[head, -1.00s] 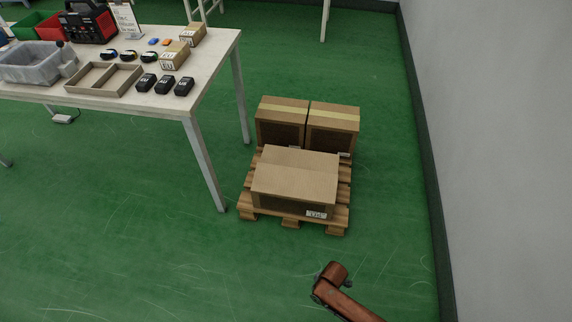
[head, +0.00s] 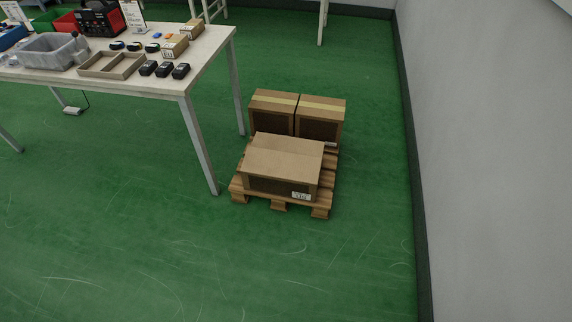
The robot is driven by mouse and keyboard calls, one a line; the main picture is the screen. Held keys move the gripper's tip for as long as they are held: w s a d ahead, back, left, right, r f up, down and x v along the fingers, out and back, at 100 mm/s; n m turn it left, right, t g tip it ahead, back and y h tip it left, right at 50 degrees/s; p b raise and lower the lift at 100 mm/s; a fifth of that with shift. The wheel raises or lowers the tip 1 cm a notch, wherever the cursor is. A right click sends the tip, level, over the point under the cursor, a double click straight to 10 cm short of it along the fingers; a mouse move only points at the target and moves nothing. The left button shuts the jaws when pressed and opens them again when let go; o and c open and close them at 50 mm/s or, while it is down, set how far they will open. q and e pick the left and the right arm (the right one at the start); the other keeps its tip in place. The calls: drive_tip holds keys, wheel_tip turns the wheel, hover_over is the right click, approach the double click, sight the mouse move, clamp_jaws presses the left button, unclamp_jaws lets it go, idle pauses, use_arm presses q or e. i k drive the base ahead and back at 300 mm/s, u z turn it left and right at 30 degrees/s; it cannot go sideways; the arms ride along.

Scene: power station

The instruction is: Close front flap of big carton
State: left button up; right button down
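A big brown carton (head: 282,157) sits at the front of a wooden pallet on the floor. A line runs from left to right across its top, and the top looks covered, with no flap standing up. Its front face is dark, with a white label (head: 301,195) at the lower right. I cannot tell whether the front flap lies fully flat. Neither of my grippers is in the head view.
Two taped cartons (head: 272,111) (head: 321,118) stand at the back of the pallet (head: 279,205). A table (head: 205,63) with bins, a tray and small parts is at the upper left, its leg close to the pallet. A wall (head: 485,150) runs along the right. The floor in front is clear.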

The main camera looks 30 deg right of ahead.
sight(302, 168)
drive_tip(key=u, duration=0.55)
drive_tip(key=i, duration=1.2)
drive_tip(key=z, duration=0.8)
drive_tip(key=i, duration=0.5)
drive_tip(key=z, duration=0.6)
